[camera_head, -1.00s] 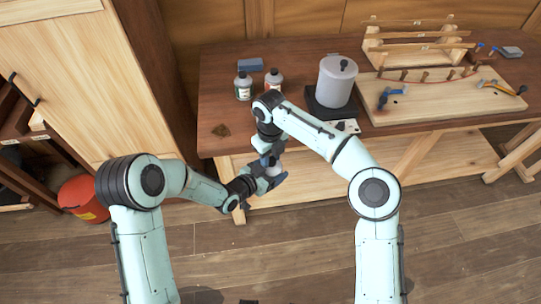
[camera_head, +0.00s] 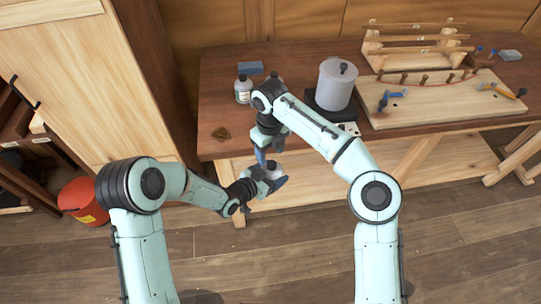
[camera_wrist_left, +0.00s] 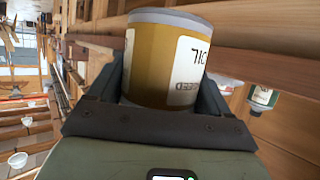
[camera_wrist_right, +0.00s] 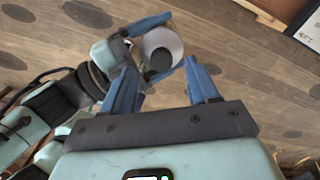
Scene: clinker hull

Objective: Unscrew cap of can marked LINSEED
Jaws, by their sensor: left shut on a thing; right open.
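My left gripper (camera_head: 262,182) is shut on an amber can (camera_wrist_left: 165,62), held upright in front of the workbench. Its white label shows "OIL" and "SEED" in the left wrist view; the rest of the label is turned away. The can's pale top (camera_wrist_right: 170,38) shows in the right wrist view, with a dark cap (camera_wrist_right: 159,60) on it. My right gripper (camera_wrist_right: 160,78) is open and empty, its fingers pointing toward the can top. In the head view the right gripper (camera_head: 267,150) is just above the can, apart from the cap.
A wooden board (camera_head: 440,105) with tools lies right. A red bucket (camera_head: 80,200) is on the floor.

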